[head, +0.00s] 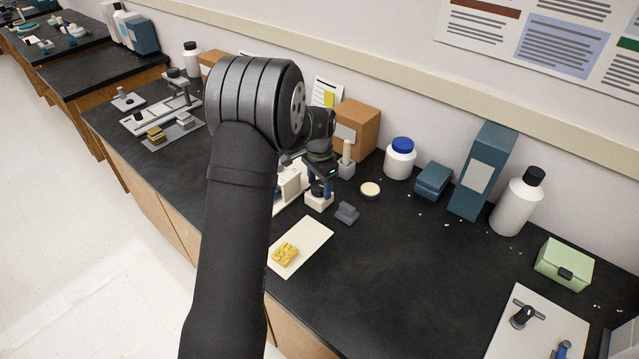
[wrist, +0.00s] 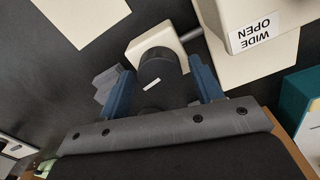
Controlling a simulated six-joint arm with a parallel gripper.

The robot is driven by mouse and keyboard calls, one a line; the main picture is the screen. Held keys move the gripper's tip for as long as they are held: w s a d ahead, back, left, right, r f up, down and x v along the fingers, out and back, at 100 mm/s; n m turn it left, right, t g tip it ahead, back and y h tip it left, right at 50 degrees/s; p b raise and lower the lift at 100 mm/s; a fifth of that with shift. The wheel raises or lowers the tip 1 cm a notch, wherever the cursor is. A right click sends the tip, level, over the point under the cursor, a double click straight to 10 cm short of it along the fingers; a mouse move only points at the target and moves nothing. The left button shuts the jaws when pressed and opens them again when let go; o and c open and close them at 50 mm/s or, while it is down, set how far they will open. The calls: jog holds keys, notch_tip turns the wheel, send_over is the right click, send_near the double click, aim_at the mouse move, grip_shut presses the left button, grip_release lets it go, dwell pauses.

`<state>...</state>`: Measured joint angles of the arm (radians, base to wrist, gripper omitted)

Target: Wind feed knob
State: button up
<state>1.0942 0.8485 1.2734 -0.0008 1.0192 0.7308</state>
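The feed knob (wrist: 162,92) is a black cylinder with a white mark, standing by a cream block (wrist: 148,48) in the wrist view. My gripper (wrist: 158,66) has its two blue fingers on either side of the knob, with a narrow gap seeming to show at each side, so it looks open around it. In the head view my gripper (head: 324,184) is low beside the cream machine (head: 293,181), and my arm hides part of that machine.
A grey block (head: 346,213) sits just right of the gripper. A cream board (head: 312,240) with yellow pieces (head: 285,254) lies in front. A cardboard box (head: 357,127), a blue-capped jar (head: 400,158) and a round cream dish (head: 370,189) stand behind. The right-centre bench is mostly clear.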

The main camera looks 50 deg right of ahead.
jog(key=c, duration=0.8)
jog(key=shift+o, duration=0.2)
jog(key=shift+n, duration=0.4)
jog(key=n, duration=0.7)
jog(key=shift+n, duration=0.3)
jog(key=n, duration=0.3)
jog(key=shift+n, duration=2.1)
jog(key=shift+w, duration=0.1)
